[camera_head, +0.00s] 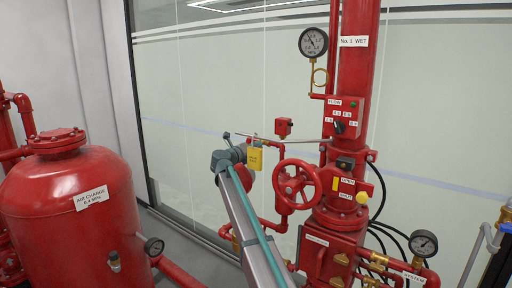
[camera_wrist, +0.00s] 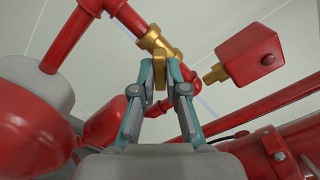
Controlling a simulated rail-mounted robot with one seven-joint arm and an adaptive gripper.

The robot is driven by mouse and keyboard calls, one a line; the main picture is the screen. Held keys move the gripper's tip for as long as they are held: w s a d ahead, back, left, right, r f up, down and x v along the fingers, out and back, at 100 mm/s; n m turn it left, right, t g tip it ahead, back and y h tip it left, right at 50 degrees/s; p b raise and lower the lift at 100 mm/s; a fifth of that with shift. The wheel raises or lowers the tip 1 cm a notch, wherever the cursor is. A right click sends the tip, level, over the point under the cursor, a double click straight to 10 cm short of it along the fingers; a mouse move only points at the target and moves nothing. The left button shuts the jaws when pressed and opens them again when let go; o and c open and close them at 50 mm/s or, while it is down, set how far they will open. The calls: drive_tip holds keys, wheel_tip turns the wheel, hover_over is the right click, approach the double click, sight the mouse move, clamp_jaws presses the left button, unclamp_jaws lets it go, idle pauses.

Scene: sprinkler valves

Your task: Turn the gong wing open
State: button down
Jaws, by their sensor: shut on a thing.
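The gong wing (camera_wrist: 160,72) is a small brass handle on a brass valve (camera_wrist: 152,40) set in a thin red pipe. In the wrist view my gripper (camera_wrist: 160,80) has its two teal-grey fingers closed on either side of the wing, touching it. In the head view my gripper (camera_head: 231,140) is at the thin piping left of the red riser, beside a hanging yellow tag (camera_head: 255,158). The tag's writing is too small to read. The wing itself is hidden there behind my gripper and arm.
A red box (camera_wrist: 247,52) on a brass stem is close right of my fingers; it also shows in the head view (camera_head: 283,127). A red handwheel (camera_head: 297,184) stands right of my arm. A red tank (camera_head: 72,205) is at left, a glass wall (camera_head: 230,70) behind.

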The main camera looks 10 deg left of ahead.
drive_tip(key=shift+r+n+p, duration=0.1)
drive_tip(key=shift+n+p, duration=1)
drive_tip(key=shift+p, duration=0.55)
drive_tip(key=shift+n, duration=0.6)
drive_tip(key=shift+n, duration=1.8)
drive_tip(key=shift+n, duration=0.9)
drive_tip(key=c, duration=1.1)
unclamp_jaws()
